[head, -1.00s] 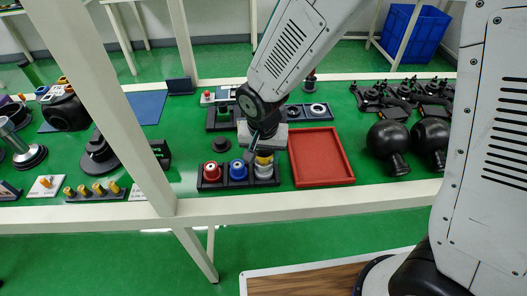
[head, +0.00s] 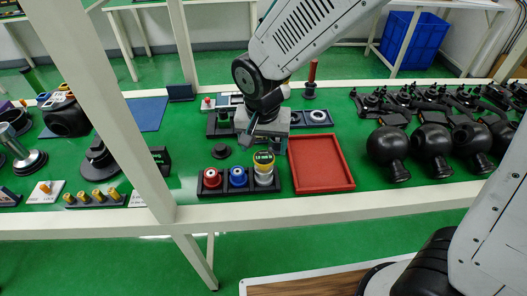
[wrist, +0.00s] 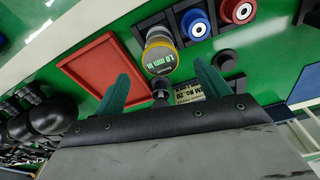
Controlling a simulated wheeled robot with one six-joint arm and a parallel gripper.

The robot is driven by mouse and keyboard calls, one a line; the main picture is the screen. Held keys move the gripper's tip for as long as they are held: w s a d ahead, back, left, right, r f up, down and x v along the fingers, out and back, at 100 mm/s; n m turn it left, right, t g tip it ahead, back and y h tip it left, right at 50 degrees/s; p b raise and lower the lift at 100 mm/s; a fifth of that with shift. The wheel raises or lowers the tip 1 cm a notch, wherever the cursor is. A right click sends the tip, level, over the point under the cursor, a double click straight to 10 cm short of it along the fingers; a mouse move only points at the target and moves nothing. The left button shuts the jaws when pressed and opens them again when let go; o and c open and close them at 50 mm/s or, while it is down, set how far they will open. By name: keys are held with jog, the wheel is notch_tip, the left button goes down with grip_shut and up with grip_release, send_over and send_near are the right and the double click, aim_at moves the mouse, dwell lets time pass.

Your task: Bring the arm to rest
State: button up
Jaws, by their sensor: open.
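My gripper (head: 264,142) hangs over the green table, behind the black rack (head: 238,189) and left of the red tray (head: 322,186). In the wrist view my gripper (wrist: 162,82) has its two green fingers spread wide apart with nothing held between them. A yellow-topped silver cylinder (head: 264,168) stands upright in the rack's right place, and it also shows in the wrist view (wrist: 160,55) beyond the fingertips, apart from them. A blue-topped piece (head: 238,177) and a red-topped piece (head: 212,178) stand in the other two places.
The red tray is empty. Several black round housings (head: 387,145) stand at the right, with black gimbal parts behind them. A white frame post (head: 120,100) crosses the left side. A black stepped piece (head: 99,160) and small gold cylinders (head: 98,195) stand at the left.

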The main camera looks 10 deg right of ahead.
jog(key=shift+r, duration=0.2)
dwell(0.4)
jog(key=shift+s+d+n, duration=0.1)
jog(key=shift+s+n, duration=0.05)
jog(key=shift+n, duration=0.15)
jog(key=s+d+r+n, duration=0.1)
jog(key=s+d+r, duration=0.6)
jog(key=s+d, duration=0.2)
jog(key=s+d+r+n, duration=0.1)
jog(key=s+d+r, duration=0.7)
jog(key=d, duration=0.3)
jog(key=shift+s+d, duration=0.4)
jog(key=shift+s, duration=0.2)
